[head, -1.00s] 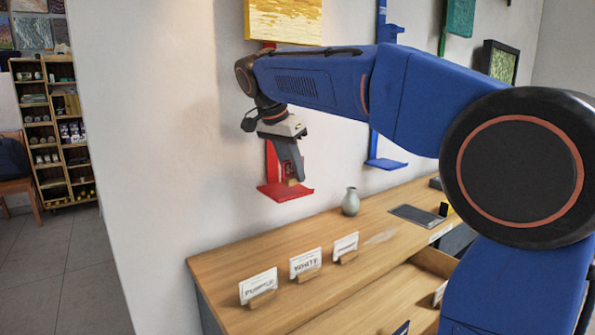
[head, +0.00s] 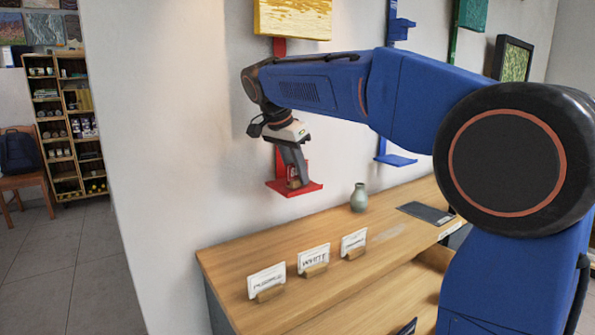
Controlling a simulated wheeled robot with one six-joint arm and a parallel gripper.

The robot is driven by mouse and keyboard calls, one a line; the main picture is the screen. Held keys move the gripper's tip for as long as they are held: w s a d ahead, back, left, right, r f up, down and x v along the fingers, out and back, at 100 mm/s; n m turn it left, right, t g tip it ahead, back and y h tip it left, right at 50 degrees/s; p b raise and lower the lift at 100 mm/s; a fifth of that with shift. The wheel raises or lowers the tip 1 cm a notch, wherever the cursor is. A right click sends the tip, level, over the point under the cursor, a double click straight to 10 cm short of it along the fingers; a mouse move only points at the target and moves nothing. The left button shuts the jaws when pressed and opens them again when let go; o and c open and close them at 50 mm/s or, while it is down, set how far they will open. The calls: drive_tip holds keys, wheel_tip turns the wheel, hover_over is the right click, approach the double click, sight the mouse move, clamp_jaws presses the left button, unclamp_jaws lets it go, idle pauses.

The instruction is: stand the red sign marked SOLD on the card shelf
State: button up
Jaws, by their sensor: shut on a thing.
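My gripper (head: 294,177) points down in front of the wall, at a small red shelf (head: 312,188) fixed below a yellow painting. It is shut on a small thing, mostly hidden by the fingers. A bit of red (head: 293,171) and a wood-coloured piece (head: 295,184) show there, which fits a red sign on a wooden foot. No lettering can be read on it. It is low over the shelf's ledge; I cannot tell whether it touches.
Below is a wooden counter (head: 225,256) with several white cards in wooden holders (head: 314,258), a green-grey vase (head: 359,197) and a dark flat panel (head: 426,213). A blue shelf (head: 396,160) is on the wall to the right. Open floor lies at left.

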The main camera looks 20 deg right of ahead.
idle(0.4)
drive_tip(key=o, duration=1.1)
